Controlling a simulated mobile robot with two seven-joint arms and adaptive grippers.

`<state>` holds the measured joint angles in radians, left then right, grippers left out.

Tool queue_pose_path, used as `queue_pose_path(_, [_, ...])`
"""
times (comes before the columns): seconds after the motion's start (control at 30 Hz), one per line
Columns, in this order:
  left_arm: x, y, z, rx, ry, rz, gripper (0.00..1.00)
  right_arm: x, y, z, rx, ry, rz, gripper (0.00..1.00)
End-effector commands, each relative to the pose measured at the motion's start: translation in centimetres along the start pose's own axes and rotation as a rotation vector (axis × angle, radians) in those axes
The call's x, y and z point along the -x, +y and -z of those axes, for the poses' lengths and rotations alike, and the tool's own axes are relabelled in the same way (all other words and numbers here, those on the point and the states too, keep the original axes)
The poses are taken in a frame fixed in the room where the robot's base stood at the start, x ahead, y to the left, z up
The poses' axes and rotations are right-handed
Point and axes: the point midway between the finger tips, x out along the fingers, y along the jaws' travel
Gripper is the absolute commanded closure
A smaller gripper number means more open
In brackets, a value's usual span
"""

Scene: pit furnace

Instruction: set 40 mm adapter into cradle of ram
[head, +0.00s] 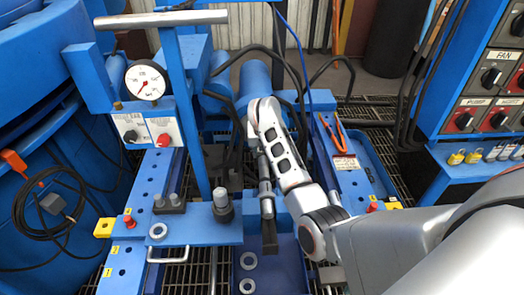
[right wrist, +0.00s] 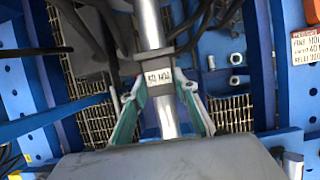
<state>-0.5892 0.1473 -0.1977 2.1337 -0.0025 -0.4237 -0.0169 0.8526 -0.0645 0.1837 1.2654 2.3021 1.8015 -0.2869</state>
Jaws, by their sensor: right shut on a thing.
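The 40 mm adapter (right wrist: 158,77) is a grey block with a light "40 MM" label, seen in the right wrist view. My right gripper (right wrist: 161,92) is shut on it, with one teal finger on each side. A bright metal rod (right wrist: 147,25) runs in line with the adapter above it, and a bright cylinder (right wrist: 168,118) shows below it. I cannot tell whether the adapter touches the ram or its cradle. In the head view my right arm's pale links cover much of that area beside the blue cylinder (head: 256,78). My left gripper is not in view.
A blue tray (head: 283,270) with metal rings lies at front centre. A perforated blue rail, a T-handle (head: 160,19) and a pressure gauge (head: 145,80) stand left. Black hoses loop behind my arm. A blue tray with orange-handled pliers (head: 336,132) and a switch panel are right.

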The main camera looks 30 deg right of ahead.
Motion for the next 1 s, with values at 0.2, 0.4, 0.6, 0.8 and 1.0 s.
queue_pose_path(0.2, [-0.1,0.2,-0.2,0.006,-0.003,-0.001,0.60,0.0,0.1,-0.2,0.000,-0.008,-0.001,1.00])
queue_pose_path(0.4, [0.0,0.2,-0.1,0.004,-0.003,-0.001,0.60,0.1,0.1,-0.3,0.000,-0.008,-0.002,0.66])
queue_pose_path(0.6, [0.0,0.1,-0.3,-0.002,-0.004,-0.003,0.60,-0.1,0.1,-0.1,0.000,-0.005,-0.001,0.52])
queue_pose_path(0.8, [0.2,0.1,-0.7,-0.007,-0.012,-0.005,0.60,-0.3,0.0,0.3,0.000,0.003,0.000,0.52])
queue_pose_path(1.0, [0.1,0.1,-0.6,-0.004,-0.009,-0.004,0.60,1.5,0.1,0.1,0.000,-0.002,-0.001,0.52])
